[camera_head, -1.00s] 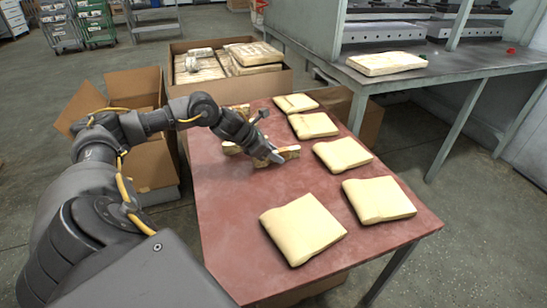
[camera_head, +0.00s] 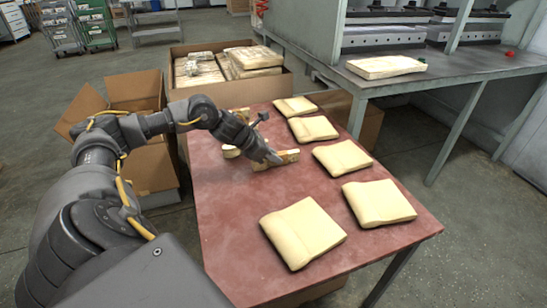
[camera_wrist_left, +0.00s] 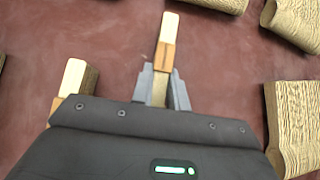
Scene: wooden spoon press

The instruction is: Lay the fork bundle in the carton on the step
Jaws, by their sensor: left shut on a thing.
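My left gripper (camera_head: 270,157) is over the far half of the red table. It is shut on a slim fork bundle (camera_head: 289,157), pale wood with an orange band. In the left wrist view the bundle (camera_wrist_left: 169,38) sticks out between the two fingers. I cannot tell whether it touches the table. Another banded bundle (camera_wrist_left: 73,78) lies to the left in the wrist view, and a bundle (camera_head: 230,152) shows left of the gripper in the head view. My right gripper is not in view.
Several pale wrapped packs (camera_head: 303,230) line the right side of the red table (camera_head: 225,215). A large carton (camera_head: 283,83) full of packs stands behind it. A grey bench (camera_head: 455,72) with one pack is at the right. The table's near left part is clear.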

